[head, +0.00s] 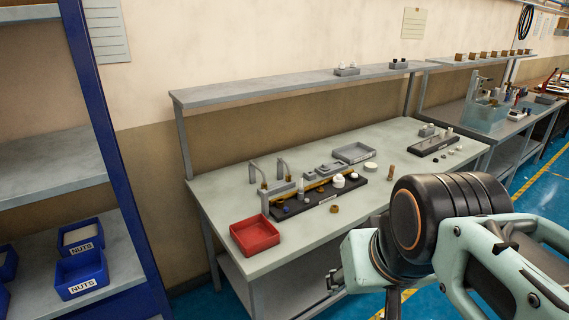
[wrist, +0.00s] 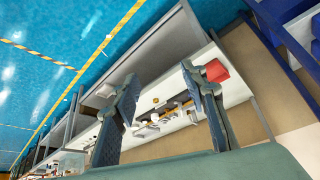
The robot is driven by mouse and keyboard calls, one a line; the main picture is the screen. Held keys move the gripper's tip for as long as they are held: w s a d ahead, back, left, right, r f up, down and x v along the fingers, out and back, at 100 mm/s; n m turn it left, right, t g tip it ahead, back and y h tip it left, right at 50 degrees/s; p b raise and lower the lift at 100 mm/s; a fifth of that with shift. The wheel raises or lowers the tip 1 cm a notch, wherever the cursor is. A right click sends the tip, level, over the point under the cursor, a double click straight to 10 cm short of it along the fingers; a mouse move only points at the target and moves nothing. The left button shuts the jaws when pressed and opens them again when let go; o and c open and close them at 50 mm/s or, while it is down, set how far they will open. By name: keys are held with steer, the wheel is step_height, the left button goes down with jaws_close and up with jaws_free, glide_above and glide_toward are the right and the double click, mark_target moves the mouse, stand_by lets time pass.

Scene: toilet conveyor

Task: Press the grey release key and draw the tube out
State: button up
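A dark board (head: 322,197) with several small fittings stands on the grey workbench (head: 222,208). Grey blocks (head: 329,169) and a yellowish strip (head: 285,188) lie along its back. The release key and the tube are too small to tell apart from these fittings. In the wrist view my gripper (wrist: 162,92) is open and empty, its two fingers wide apart. The bench fittings (wrist: 172,112) show beyond and between the fingers, well away from them. In the head view my arm hides most of the gripper.
A red bin (head: 255,236) stands at the bench's front left corner; it also shows in the wrist view (wrist: 217,70). A grey tray (head: 354,153) and a second dark board (head: 433,146) stand farther back. A shelf (head: 290,87) overhangs the bench. A blue rack (head: 112,150) stands left.

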steer(key=shift+c, duration=0.3)
jaws_close()
stand_by(1.2)
